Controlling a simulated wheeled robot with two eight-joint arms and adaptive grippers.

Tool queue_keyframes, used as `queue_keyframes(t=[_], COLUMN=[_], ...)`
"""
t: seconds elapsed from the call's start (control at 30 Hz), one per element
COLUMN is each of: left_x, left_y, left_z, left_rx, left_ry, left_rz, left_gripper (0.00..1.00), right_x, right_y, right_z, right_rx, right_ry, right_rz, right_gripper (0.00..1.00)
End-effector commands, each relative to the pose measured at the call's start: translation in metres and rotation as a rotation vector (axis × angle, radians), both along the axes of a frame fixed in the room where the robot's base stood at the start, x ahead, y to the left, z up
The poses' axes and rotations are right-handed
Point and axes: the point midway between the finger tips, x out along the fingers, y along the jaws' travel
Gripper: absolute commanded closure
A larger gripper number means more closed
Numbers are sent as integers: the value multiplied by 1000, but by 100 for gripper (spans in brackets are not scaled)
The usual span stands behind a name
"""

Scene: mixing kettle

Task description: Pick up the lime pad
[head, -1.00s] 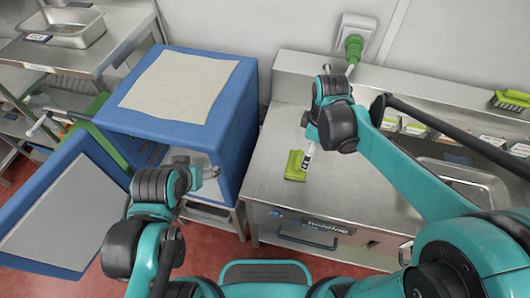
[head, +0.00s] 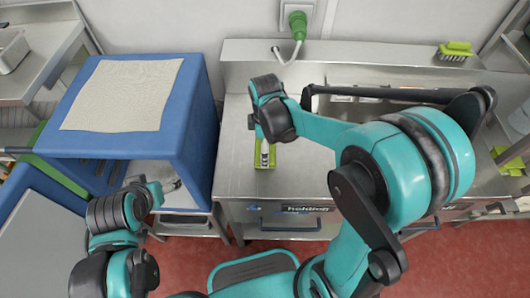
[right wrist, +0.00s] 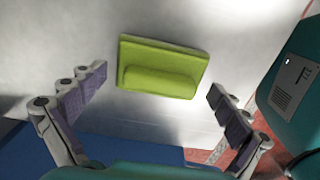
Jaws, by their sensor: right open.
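In the right wrist view the lime pad (right wrist: 160,68) shows whole, a flat rectangle with a raised rounded ridge, slightly tilted in the picture. My right gripper (right wrist: 155,105) is open, its fingers spread to the left and right of the pad and apart from it. In the head view my right gripper (head: 264,150) hangs over the pad and hides part of it. My left gripper (head: 171,187) is at the front of the blue box; its finger opening is too small to judge.
The blue box (head: 200,120) with a pale cloth (head: 122,95) on top stands left of the counter. A green plug (head: 297,25) is in the wall socket. Bare counter lies around the pad.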

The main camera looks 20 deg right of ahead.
Motion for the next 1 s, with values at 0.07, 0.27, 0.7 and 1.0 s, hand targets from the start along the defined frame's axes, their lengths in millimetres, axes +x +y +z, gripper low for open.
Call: queue_keyframes(t=[0.07, 0.27, 0.7, 1.0], left_x=[0, 0, 0, 0], left_y=[0, 0, 0, 0], left_z=[1, 1, 1, 21], left_rx=[0, 0, 0, 0], left_ry=[0, 0, 0, 0], left_rz=[0, 0, 0, 0], left_gripper=[24, 24, 24, 24], right_x=[0, 0, -1, -1], right_y=[0, 0, 0, 0], right_z=[1, 1, 1, 41], right_rx=[0, 0, 1, 0], right_ry=[0, 0, 2, 1], right_rz=[0, 0, 0, 0], right_gripper=[5, 58, 70, 71])
